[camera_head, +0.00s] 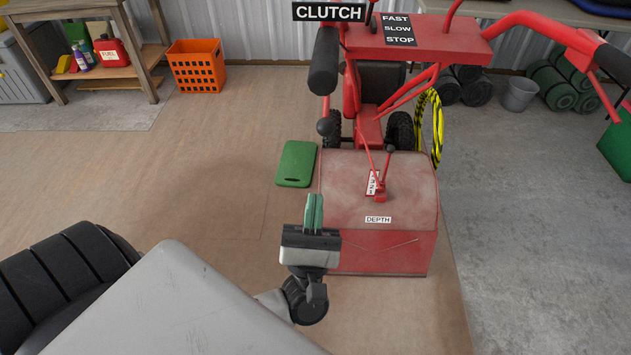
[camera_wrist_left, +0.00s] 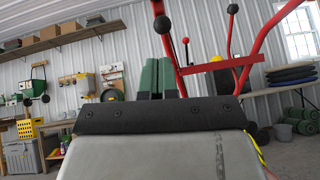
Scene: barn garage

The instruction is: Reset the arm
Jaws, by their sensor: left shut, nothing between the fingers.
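My left gripper (camera_head: 313,213) is in the lower middle of the head view, with its green fingers shut together and empty. It is in front of the red tiller machine (camera_head: 378,250), overlapping the left edge of its hood in the picture. In the left wrist view my left gripper's fingers (camera_wrist_left: 157,78) point up and meet, with nothing between them. The tiller's red handles and black-knobbed levers (camera_wrist_left: 240,75) rise behind and to the right of the fingers in that view. My right gripper does not show in either view.
A green pad (camera_head: 296,164) lies on the floor left of the tiller. An orange crate (camera_head: 197,66) and a wooden bench (camera_head: 87,15) stand at the back left. A yellow-black cable (camera_head: 436,125) hangs on the tiller's right. A grey bucket (camera_head: 519,94) stands at the back right. The left floor is mostly clear.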

